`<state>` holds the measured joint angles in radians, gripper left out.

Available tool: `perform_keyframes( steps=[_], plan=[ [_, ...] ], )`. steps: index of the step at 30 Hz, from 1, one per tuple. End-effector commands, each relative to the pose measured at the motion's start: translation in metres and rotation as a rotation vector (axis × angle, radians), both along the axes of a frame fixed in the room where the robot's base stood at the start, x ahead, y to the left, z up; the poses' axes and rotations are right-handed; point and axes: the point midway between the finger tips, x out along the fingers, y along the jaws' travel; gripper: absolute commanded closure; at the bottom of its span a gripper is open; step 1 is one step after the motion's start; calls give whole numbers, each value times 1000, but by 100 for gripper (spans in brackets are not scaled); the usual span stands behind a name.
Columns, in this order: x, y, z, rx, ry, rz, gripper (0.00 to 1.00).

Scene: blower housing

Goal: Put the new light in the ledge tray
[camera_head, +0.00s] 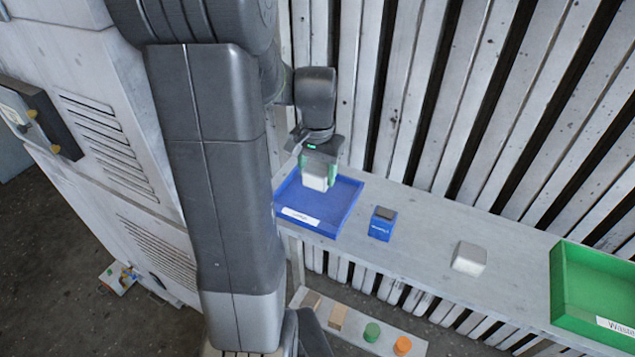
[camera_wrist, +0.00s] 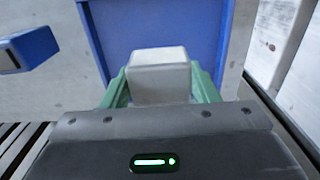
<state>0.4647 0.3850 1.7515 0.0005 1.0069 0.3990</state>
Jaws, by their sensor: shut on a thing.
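My gripper (camera_head: 320,172) is shut on a white block-shaped light (camera_head: 316,180), holding it over the blue ledge tray (camera_head: 347,213). In the wrist view the light (camera_wrist: 158,76) sits between the green fingers, with the blue tray floor (camera_wrist: 150,28) behind it. The light looks to be above the tray floor, but the exact gap is hard to tell. The tray has a white label on its front wall, too small to read. A second whitish block (camera_head: 469,258) stands on the ledge to the right.
A small blue box with a dark top (camera_head: 382,223) stands just right of the tray. A green bin (camera_head: 592,293) labelled as waste is at the far right of the ledge (camera_head: 425,235). A lower shelf holds green and orange round pieces (camera_head: 402,345). Slatted wall panels rise behind the ledge.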

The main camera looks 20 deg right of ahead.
Motion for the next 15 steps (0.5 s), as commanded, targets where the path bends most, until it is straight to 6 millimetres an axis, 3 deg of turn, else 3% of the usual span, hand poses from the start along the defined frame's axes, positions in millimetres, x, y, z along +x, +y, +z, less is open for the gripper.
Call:
perform_keyframes(
  steps=[9,15],
  plan=[
    [0,0,-37,0,1,0,70],
    [0,0,-44,-1,-2,0,70]
  ],
)
